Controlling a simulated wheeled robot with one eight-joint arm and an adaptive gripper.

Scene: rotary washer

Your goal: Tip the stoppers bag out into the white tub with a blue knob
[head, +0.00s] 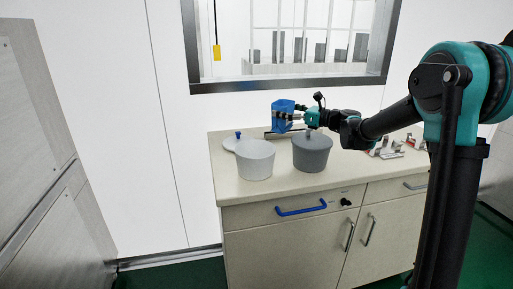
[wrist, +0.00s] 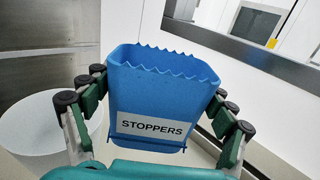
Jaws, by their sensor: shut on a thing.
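My gripper (head: 297,117) is shut on the blue stoppers bag (head: 283,112), held above the counter, behind and above the white tub (head: 256,163). In the wrist view the bag (wrist: 160,95) sits between my fingers (wrist: 158,90), roughly upright, with a jagged open top and a STOPPERS label facing me. Its contents are hidden. The white tub also shows at the lower left in the wrist view (wrist: 40,128), to the left of the bag. A white lid with a blue knob (head: 238,135) lies on the counter behind the tub, apart from its top.
A grey tub (head: 312,155) with its lid on stands right of the white tub. Metal items (head: 386,150) lie farther right on the counter (head: 230,183). A wall with a window (head: 300,80) rises behind. The counter's front left is clear.

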